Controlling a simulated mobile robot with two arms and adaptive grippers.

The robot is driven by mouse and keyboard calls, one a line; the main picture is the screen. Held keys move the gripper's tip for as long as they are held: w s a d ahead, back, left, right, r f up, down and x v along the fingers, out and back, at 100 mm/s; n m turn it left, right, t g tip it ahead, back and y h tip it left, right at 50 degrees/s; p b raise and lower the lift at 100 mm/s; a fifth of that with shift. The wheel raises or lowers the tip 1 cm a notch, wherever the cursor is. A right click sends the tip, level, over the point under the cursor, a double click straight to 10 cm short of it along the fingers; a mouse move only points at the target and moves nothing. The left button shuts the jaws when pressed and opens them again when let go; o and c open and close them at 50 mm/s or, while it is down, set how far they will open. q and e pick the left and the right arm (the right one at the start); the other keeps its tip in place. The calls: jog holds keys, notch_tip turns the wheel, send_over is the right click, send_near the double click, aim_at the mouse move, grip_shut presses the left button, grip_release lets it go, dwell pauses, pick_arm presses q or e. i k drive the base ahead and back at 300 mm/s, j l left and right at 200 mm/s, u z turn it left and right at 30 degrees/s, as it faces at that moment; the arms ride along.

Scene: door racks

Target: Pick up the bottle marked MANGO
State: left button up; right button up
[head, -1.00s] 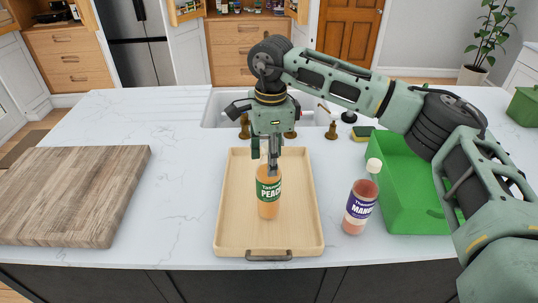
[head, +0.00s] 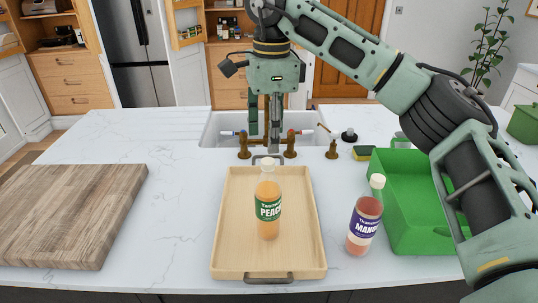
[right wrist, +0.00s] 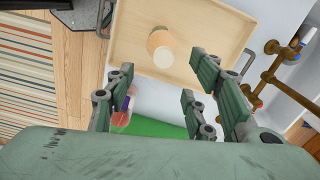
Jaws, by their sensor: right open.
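The bottle marked MANGO (head: 364,222) stands upright on the white counter, right of the wooden tray and beside the green bin. It has a purple label, a pinkish body and a pale cap. In the right wrist view the mango bottle (right wrist: 121,119) is partly hidden behind a finger. A bottle marked PEACH (head: 268,205) stands upright in the tray; its top shows in the right wrist view (right wrist: 162,50). My right gripper (head: 264,145) is open and empty, raised above the tray's far end, apart from both bottles. My left gripper is not in view.
The wooden tray (head: 228,255) lies mid-counter. A green bin (head: 407,235) stands at right, partly behind my right arm. A thick wooden board (head: 70,210) lies at left. Brass taps (head: 290,145) and a sink are behind the tray. The counter between board and tray is clear.

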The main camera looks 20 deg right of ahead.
aim_at(368, 210)
jog(key=z, duration=1.3)
